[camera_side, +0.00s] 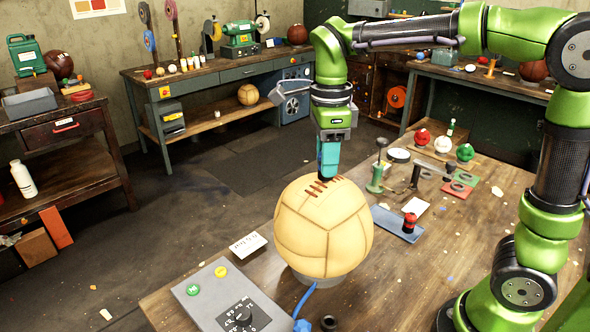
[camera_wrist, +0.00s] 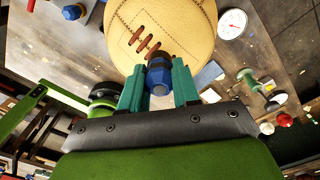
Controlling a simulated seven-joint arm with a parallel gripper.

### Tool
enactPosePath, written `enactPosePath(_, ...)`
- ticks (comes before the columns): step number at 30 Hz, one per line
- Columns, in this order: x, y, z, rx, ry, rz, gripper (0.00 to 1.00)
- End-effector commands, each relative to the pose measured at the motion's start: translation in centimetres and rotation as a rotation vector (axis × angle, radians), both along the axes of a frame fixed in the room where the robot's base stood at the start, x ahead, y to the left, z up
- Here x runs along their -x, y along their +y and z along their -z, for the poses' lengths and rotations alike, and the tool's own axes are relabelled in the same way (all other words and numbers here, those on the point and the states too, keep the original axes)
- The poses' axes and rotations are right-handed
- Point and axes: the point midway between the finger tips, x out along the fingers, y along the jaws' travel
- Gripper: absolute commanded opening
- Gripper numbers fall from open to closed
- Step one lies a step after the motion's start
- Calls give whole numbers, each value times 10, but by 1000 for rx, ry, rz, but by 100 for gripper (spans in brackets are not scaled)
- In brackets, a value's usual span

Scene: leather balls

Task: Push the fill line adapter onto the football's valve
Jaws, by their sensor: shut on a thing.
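The tan leather football (camera_side: 323,232) sits on a low pale ring stand (camera_side: 316,280) on the wooden table, with its brown laces (camera_side: 324,185) facing up. My gripper (camera_side: 327,172) points down at the top of the ball, right by the laces. In the wrist view, my gripper's teal fingers (camera_wrist: 158,88) are shut on a blue adapter (camera_wrist: 158,79) with a dark collar. The adapter's far end is at the ball (camera_wrist: 170,22) beside the laces. The valve is hidden, and I cannot tell whether the adapter is seated on it.
A grey control box (camera_side: 232,300) with a dial stands in front, with a blue hose fitting (camera_side: 302,325) beside it. A blue tray (camera_side: 397,224) with a red and black piece lies right of the ball. A green stand (camera_side: 377,180) and small coloured balls are behind it.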

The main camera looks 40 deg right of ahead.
Motion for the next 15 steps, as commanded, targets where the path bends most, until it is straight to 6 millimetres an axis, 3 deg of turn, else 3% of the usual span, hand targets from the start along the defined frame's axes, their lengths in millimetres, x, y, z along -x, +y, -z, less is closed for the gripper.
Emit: enactPosePath(15, 0, 0, 5, 0, 1, 0, 4)
